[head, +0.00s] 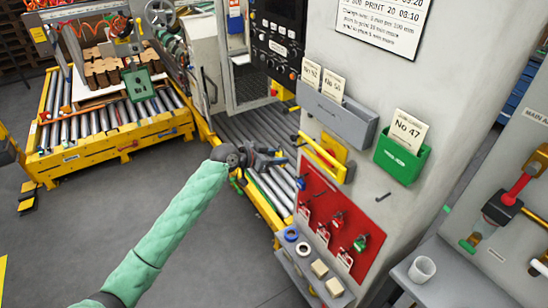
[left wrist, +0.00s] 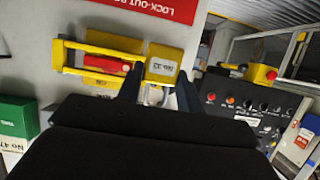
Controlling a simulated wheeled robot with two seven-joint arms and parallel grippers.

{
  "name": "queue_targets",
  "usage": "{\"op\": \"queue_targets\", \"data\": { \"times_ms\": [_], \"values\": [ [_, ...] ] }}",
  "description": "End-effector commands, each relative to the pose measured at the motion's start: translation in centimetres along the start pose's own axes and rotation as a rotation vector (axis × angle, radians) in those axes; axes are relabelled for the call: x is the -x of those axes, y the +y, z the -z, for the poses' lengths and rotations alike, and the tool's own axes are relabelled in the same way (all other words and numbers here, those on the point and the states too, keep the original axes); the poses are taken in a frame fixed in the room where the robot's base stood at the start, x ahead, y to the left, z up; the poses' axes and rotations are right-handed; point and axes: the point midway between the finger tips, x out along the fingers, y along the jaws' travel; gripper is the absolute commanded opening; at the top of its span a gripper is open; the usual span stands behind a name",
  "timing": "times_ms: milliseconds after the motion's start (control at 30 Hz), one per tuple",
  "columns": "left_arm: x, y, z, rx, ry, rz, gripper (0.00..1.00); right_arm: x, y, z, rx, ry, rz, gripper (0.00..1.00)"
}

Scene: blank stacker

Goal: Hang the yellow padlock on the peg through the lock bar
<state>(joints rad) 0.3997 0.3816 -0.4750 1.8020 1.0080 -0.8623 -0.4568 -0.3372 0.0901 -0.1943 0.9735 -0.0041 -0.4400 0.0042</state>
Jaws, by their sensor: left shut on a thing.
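The yellow padlock (left wrist: 165,62), with a pale label, shows just beyond my left fingertips in the left wrist view, its grey shackle between them. My left gripper (head: 280,159) is shut on it; it also shows in the left wrist view (left wrist: 157,92). In the head view I cannot make out the padlock at the gripper. The yellow lock bar (head: 325,160) is on the machine's wall, right of the gripper; it also shows in the left wrist view (left wrist: 92,73). I cannot make out the peg clearly. My right gripper is not in view.
A red lock-out board (head: 372,213) with red and green padlocks is below the bar. A green card box (head: 402,160) and a grey card holder (head: 340,117) are on the wall. A roller conveyor (head: 262,130) runs behind the gripper. A white cup (head: 422,269) stands at lower right.

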Motion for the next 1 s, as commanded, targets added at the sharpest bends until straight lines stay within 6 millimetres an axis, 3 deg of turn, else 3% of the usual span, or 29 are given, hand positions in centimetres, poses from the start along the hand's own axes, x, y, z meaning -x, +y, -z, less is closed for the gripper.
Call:
{"op": "queue_targets", "data": {
  "times_ms": [1000],
  "values": [
    [-4.7, 0.1, 1.6, 0.0, 0.001, -0.001, 0.11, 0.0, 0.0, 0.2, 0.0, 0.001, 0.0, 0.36]
  ]
}}
